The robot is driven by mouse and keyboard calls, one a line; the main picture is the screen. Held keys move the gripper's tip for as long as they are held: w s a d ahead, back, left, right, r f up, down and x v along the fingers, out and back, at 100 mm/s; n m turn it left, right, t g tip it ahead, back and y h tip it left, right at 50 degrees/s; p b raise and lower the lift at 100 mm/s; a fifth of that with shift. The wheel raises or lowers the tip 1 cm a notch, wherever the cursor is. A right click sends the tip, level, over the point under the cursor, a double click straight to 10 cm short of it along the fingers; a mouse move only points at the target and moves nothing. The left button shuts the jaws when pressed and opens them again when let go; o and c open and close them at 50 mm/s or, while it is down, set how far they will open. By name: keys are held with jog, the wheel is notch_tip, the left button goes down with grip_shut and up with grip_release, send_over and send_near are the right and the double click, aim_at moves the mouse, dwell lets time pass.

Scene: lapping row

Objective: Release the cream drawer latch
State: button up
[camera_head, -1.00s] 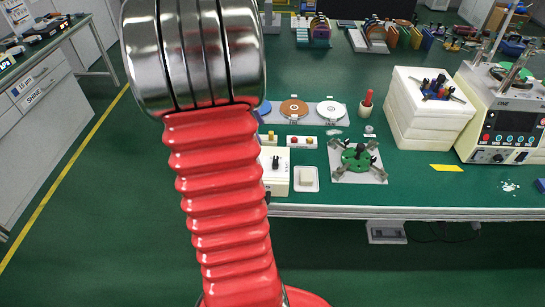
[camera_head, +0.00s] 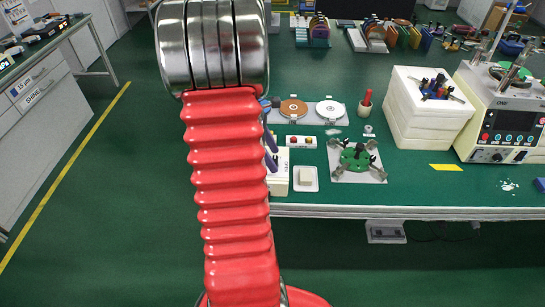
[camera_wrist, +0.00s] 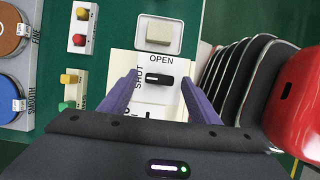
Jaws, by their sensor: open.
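The cream drawer unit (camera_head: 279,183) stands at the table's front edge, partly hidden by my arm in the head view. In the wrist view its cream top (camera_wrist: 120,64) carries the black latch knob (camera_wrist: 160,79). The knob lies crosswise, its white mark at the left end, beside the word SHUT; OPEN is printed above it. My gripper (camera_wrist: 161,82) is open, with its purple fingers either side of the knob. I cannot tell whether they touch it or how high they are. My gripper (camera_head: 270,150) also shows over the unit in the head view.
A green fixture (camera_head: 356,158) on a plate stands farther right. A yellow-and-green button box (camera_wrist: 73,90) is close left in the wrist view.

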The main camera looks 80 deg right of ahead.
jog(key=shift+s+f, duration=0.15)
jog(key=shift+f, duration=0.2)
